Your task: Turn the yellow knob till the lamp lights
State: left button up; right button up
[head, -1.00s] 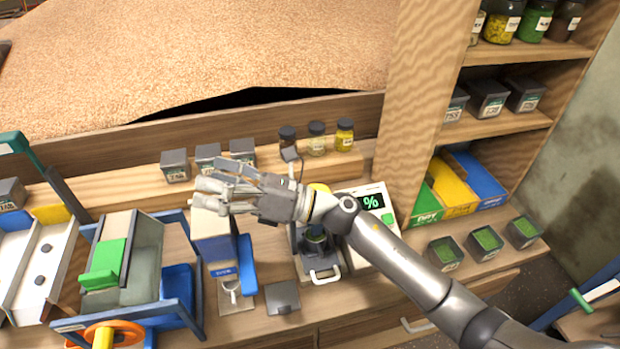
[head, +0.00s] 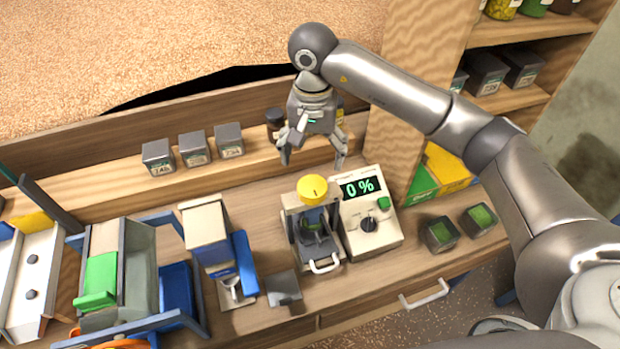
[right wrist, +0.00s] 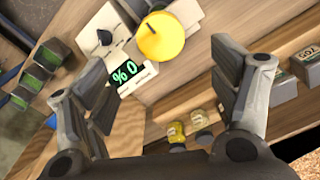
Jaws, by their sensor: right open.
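The yellow knob (head: 312,189) is a round cap with a small dark mark, on top of a grey device (head: 296,228) on the bench. It also shows in the right wrist view (right wrist: 161,36), ahead of the fingers. My right gripper (head: 312,158) is open and empty, fingers pointing down, above and slightly behind the knob and apart from it. In the right wrist view its two fingers (right wrist: 165,85) are spread wide. A white meter box (head: 385,232) beside the device reads 0 %, with a black dial and a green button. I cannot make out a lit lamp. My left gripper is not in view.
Small labelled tins (head: 195,149) and jars stand on the ledge behind. A white-and-blue machine (head: 207,235) stands left of the device, with a grey square plate (head: 284,288) between them. Green-filled boxes (head: 439,233) are at the right.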

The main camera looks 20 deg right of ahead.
aim_at(312, 187)
notch_tip(312, 187, down, 9)
jog(key=p, duration=0.4)
jog(key=shift+s+f, duration=0.15)
jog(key=shift+f, duration=0.4)
jog(key=shift+c, duration=0.4)
jog(key=c, duration=0.9)
jog(key=shift+c, duration=0.2)
